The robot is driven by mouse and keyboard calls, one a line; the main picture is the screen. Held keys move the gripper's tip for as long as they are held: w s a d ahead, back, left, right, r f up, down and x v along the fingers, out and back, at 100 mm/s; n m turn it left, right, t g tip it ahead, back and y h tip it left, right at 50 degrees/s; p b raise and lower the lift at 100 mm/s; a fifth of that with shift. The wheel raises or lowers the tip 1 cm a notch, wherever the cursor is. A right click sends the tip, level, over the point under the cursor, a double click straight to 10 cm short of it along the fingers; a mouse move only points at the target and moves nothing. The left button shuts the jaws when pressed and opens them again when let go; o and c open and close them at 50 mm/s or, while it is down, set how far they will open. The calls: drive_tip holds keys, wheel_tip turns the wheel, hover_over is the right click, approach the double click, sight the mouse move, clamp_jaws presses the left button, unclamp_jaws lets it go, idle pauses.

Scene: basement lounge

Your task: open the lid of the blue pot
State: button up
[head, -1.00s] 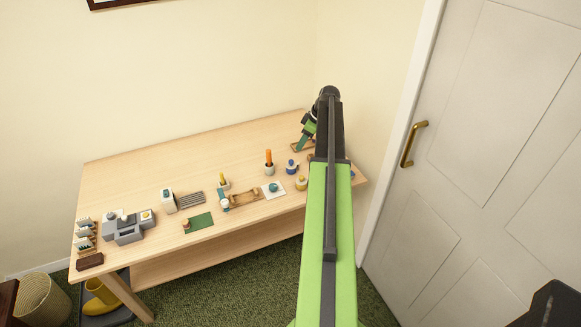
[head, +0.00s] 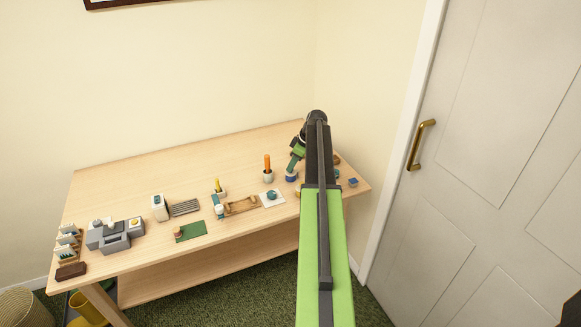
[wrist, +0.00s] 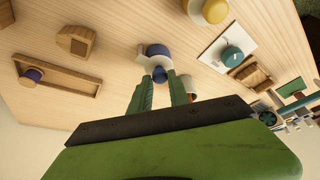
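The blue pot (head: 290,178) stands near the right end of the table in the head view, just below my gripper (head: 293,170), which partly covers it. In the wrist view the blue pot (wrist: 157,50) shows a blue body, a white part and a small blue knob just beyond the fingertips. My gripper (wrist: 162,88) is open, its two green fingers spread to either side of the line of the knob. I cannot tell whether the fingers touch the pot. Nothing is held between them.
A yellow pot (wrist: 207,10) and a teal pot (wrist: 232,56) on a white mat stand near the blue pot. A cup with an orange stick (head: 267,170) is to its left. The wrist view also shows a wooden tray (wrist: 60,83) and a wooden block (wrist: 75,41). A door stands at right.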

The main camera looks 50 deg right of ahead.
clamp_jaws()
drive_tip(key=shift+s+a, duration=0.1)
drive_tip(key=shift+a, duration=0.3)
drive_tip(key=shift+d, duration=0.3)
